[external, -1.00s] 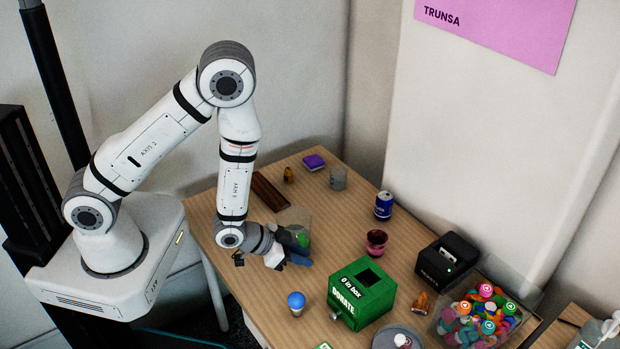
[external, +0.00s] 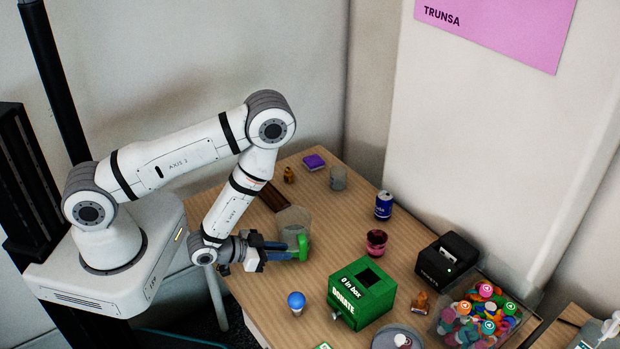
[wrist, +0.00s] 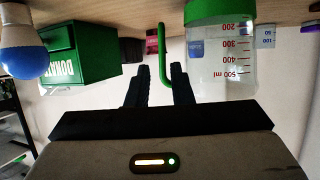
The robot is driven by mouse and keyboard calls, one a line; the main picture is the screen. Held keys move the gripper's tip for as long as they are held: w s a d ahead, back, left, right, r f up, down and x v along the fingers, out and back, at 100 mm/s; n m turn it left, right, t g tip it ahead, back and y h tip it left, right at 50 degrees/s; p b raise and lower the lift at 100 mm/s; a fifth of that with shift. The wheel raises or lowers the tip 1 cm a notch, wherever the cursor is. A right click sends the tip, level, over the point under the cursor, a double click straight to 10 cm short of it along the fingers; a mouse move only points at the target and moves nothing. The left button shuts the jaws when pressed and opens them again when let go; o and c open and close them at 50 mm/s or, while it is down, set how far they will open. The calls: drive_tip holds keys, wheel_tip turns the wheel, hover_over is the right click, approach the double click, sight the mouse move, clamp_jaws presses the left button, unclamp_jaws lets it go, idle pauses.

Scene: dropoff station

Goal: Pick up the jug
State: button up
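The jug is a clear measuring jug (wrist: 222,65) with red millilitre marks, a green base and a green handle. It stands upright on the table; the wrist view shows it upside down. In the external view the jug (external: 293,219) is left of the table's middle, partly behind my gripper (external: 292,250). My gripper lies low and level, pointing right at the handle. In the wrist view my gripper (wrist: 160,70) is open, and the green handle (wrist: 162,55) appears between its two dark fingers, with gaps visible. I cannot tell whether either finger touches it.
A green donation box (external: 361,294) stands to the right, with a blue-topped bulb (external: 296,303) in front. A dark brown block (external: 272,197) lies behind the jug.

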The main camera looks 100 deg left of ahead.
sight(296, 236)
drive_tip(key=x, duration=0.3)
drive_tip(key=p+x, duration=0.1)
drive_tip(key=shift+w+a+r, duration=0.25)
drive_tip(key=shift+w+a, duration=0.05)
drive_tip(key=shift+a, duration=0.05)
drive_tip(key=shift+w+a+f, duration=0.15)
drive_tip(key=shift+w+f, duration=0.1)
drive_tip(key=shift+w, duration=0.05)
clamp_jaws()
